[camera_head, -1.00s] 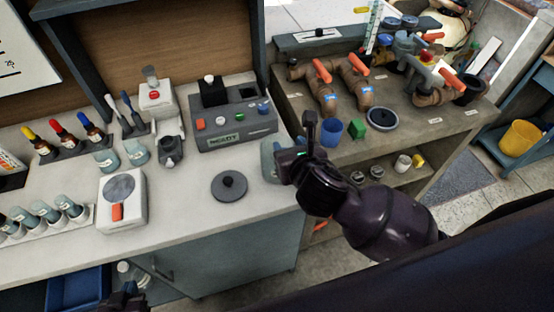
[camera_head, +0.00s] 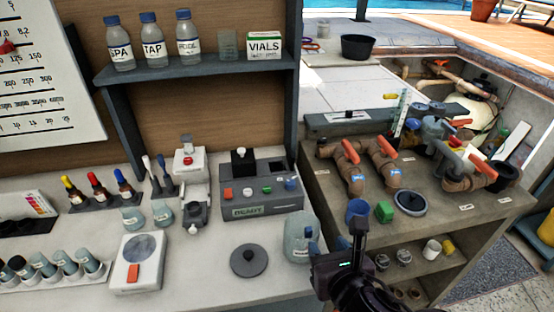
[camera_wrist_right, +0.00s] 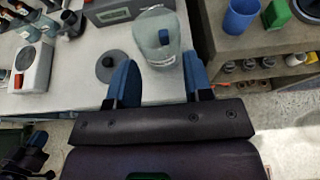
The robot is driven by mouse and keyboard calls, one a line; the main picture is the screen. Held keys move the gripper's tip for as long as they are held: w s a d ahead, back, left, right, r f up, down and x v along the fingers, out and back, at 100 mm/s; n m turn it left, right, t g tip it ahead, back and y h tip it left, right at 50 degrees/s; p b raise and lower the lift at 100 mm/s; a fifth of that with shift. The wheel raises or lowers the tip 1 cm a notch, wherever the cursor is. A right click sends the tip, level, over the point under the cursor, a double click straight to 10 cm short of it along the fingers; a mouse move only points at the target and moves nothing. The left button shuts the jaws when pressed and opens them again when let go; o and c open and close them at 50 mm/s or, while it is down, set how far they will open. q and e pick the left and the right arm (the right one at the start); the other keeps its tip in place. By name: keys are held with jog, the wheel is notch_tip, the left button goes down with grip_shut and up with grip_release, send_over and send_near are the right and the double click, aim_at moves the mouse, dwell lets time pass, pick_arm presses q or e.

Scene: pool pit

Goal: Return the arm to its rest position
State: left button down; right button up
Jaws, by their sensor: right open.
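My right gripper (camera_head: 337,238) is at the lower middle of the head view, by the right end of the white counter (camera_head: 205,280). In the wrist view its two blue fingers (camera_wrist_right: 159,84) are apart with nothing between them. A clear jar (camera_head: 298,226) stands on the counter just beyond the fingers; it also shows in the wrist view (camera_wrist_right: 155,45). In the head view the gripper partly covers the jar; I cannot tell whether they touch. My left gripper (camera_wrist_right: 28,155) shows dark at the lower left of the wrist view, its jaws unclear.
A round grey lid (camera_head: 249,261), a white scale (camera_head: 139,264) and a grey tester (camera_head: 262,190) are on the counter. A shelf (camera_head: 200,67) with bottles hangs above. At right, a bench (camera_head: 330,190) carries brown pipes, a blue cup (camera_head: 357,210) and a green block (camera_head: 384,211).

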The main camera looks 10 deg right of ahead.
jog(key=d+f+m+g+y+b, duration=0.15)
jog(key=d+f+m, duration=0.25)
jog(key=f+m, duration=1.15)
jog(key=s+d+f+m+h, duration=0.1)
jog(key=s+d+f+m, duration=0.2)
jog(key=m, duration=0.7)
jog(key=s+d+f+m+h+b, duration=0.1)
jog(key=s+d+f+m, duration=0.3)
jog(key=m, duration=0.6)
jog(key=shift+d+f, duration=0.45)
jog(key=shift+d, duration=0.45)
